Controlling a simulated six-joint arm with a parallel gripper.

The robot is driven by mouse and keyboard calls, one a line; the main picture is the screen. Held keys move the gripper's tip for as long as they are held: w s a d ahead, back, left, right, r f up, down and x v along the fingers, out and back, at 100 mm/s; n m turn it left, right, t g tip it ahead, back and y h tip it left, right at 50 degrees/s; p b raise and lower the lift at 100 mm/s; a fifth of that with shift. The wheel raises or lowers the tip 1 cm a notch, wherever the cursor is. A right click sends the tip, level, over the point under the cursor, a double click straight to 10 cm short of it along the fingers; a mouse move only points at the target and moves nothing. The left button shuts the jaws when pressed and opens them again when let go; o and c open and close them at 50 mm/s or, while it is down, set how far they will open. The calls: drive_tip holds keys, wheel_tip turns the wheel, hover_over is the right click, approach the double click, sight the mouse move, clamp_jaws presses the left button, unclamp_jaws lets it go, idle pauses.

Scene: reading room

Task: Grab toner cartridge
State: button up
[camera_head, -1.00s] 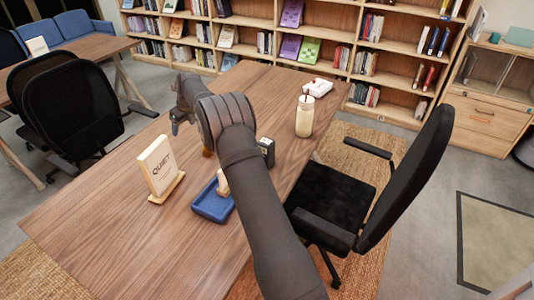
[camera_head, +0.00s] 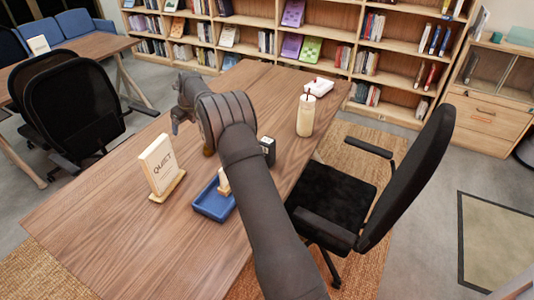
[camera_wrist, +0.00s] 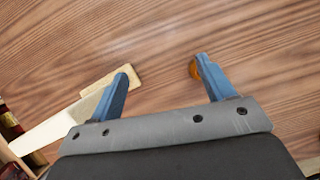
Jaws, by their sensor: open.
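A small black box with a pale face (camera_head: 267,150), possibly the toner cartridge, stands on the wooden table, partly hidden behind my arm; I cannot tell for sure what it is. My gripper (camera_head: 180,115) is over the table, left of and apart from this box. In the wrist view my gripper (camera_wrist: 162,72) has its two blue fingers wide apart with only bare table between them. A small amber round thing (camera_wrist: 194,70) is partly hidden by the right finger. I do not see the black box in the wrist view.
A "QUIET" sign (camera_head: 160,165) stands on the table, also in the wrist view (camera_wrist: 60,125). A blue tray (camera_head: 212,207) is partly behind my arm. A cream bottle (camera_head: 305,115) and a white-and-red item (camera_head: 319,86) stand farther back. Black chairs (camera_head: 375,190) flank the table.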

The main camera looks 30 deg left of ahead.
wheel_tip(320, 180, up, 6)
drive_tip(key=m+h, duration=0.4)
drive_tip(key=m, duration=3.2)
hover_over(268, 141)
drive_tip(key=shift+g, duration=0.3)
wheel_tip(268, 141, down, 12)
drive_tip(key=shift+w+a+r, duration=0.1)
drive_tip(key=shift+r, duration=0.05)
wheel_tip(268, 141, down, 5)
drive_tip(key=shift+a+f, duration=0.1)
drive_tip(key=shift+a, duration=0.05)
drive_tip(key=c, duration=1.3)
